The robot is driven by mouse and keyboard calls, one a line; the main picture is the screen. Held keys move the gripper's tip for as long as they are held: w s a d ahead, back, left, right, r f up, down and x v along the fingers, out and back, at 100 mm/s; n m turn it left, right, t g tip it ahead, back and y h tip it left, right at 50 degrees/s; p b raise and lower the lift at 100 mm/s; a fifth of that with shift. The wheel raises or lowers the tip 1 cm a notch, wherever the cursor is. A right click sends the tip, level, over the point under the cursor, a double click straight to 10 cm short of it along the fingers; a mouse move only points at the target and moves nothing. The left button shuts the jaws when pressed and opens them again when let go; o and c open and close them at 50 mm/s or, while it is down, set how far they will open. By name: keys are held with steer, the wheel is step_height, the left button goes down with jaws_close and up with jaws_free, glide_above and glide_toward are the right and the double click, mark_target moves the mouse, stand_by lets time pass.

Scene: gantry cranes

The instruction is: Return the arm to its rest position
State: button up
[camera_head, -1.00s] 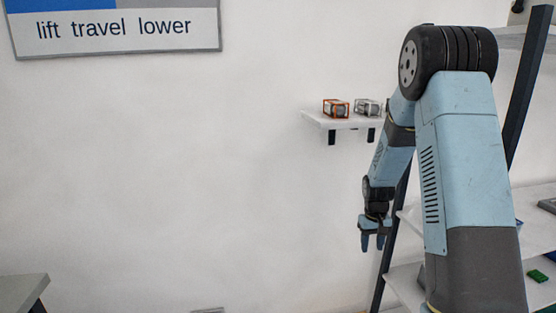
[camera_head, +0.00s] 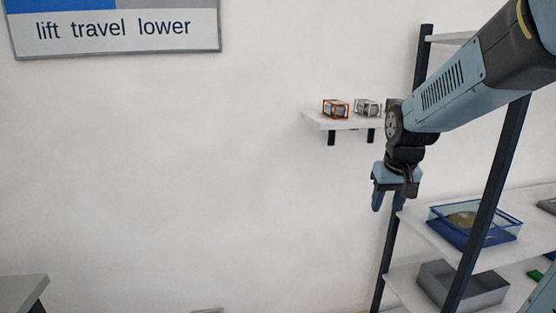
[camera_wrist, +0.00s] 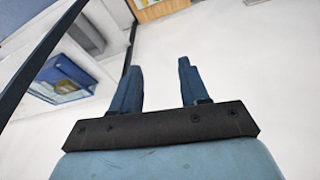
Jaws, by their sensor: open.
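My gripper (camera_head: 387,198) hangs from my blue and black arm, fingers pointing down, in front of the rack's left side in the head view. In the wrist view my gripper (camera_wrist: 157,80) shows its two blue fingers apart with nothing between them. The arm comes in from the upper right of the head view, with its forearm slanting down to the left.
A dark-framed rack (camera_head: 493,185) stands at the right. It holds a blue-rimmed clear bin (camera_head: 500,236) and a grey bin (camera_head: 490,292). A small wall shelf (camera_head: 345,124) carries an orange-framed item (camera_head: 336,108) and a grey-framed item (camera_head: 367,107). The left and middle are open.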

steer(key=s+a+r+t, duration=0.1)
steer(key=s+r, duration=0.2)
steer(key=s, duration=0.5)
steer(key=s+a+r+t, duration=0.1)
steer(key=s+r, duration=0.2)
steer(key=s, duration=0.5)
steer(key=shift+s+a+r, duration=0.15)
steer(key=shift+a+r, duration=0.15)
steer(key=shift+c, duration=0.2)
